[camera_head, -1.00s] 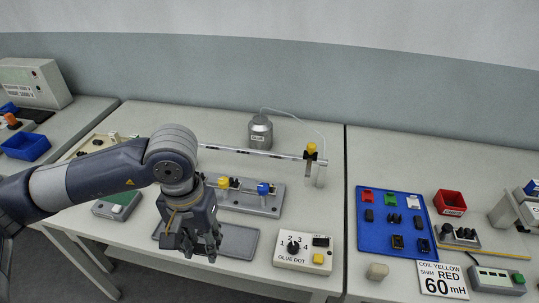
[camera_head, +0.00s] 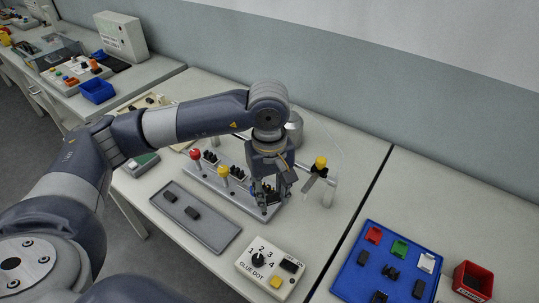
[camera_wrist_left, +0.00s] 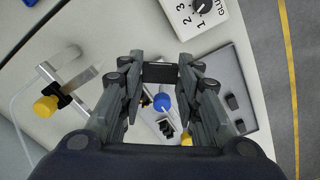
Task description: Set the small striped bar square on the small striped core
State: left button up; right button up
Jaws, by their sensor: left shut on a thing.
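My left gripper (camera_head: 272,200) is over the right end of the grey clamp fixture (camera_head: 223,194). In the left wrist view its fingertips (camera_wrist_left: 160,73) are shut on a dark bar (camera_wrist_left: 158,72); no stripes can be made out on it. Dark cores stand in the fixture, one by the red knob (camera_head: 210,157) and one by the yellow knob (camera_head: 239,173). Another small dark part (camera_wrist_left: 166,128) shows beside the blue knob (camera_wrist_left: 161,101) in the left wrist view. I cannot tell which core is the striped one. My right gripper is not in view.
A grey tray (camera_head: 215,234) with two dark bars (camera_head: 193,213) lies in front of the fixture. The glue dot box (camera_head: 270,266) is to its right. A yellow-capped dispenser (camera_head: 320,162) stands close right of my gripper. A blue parts tray (camera_head: 345,280) is farther right.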

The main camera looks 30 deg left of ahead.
pick_arm(q)
jog(key=w+a+n, duration=0.1)
jog(key=w+n, duration=0.2)
jog(key=n, duration=0.3)
jog(key=n+p, duration=0.3)
jog(key=n, duration=1.6)
send_over(267, 187)
notch_tip(267, 187, down, 3)
jog(key=shift+w+r, duration=0.1)
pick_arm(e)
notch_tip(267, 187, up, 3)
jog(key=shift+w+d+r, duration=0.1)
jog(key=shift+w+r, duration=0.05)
pick_arm(q)
jog(key=shift+f, duration=0.2)
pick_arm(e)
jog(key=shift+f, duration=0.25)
pick_arm(q)
jog(key=shift+f+b, duration=3.45)
jog(key=shift+f, duration=0.75)
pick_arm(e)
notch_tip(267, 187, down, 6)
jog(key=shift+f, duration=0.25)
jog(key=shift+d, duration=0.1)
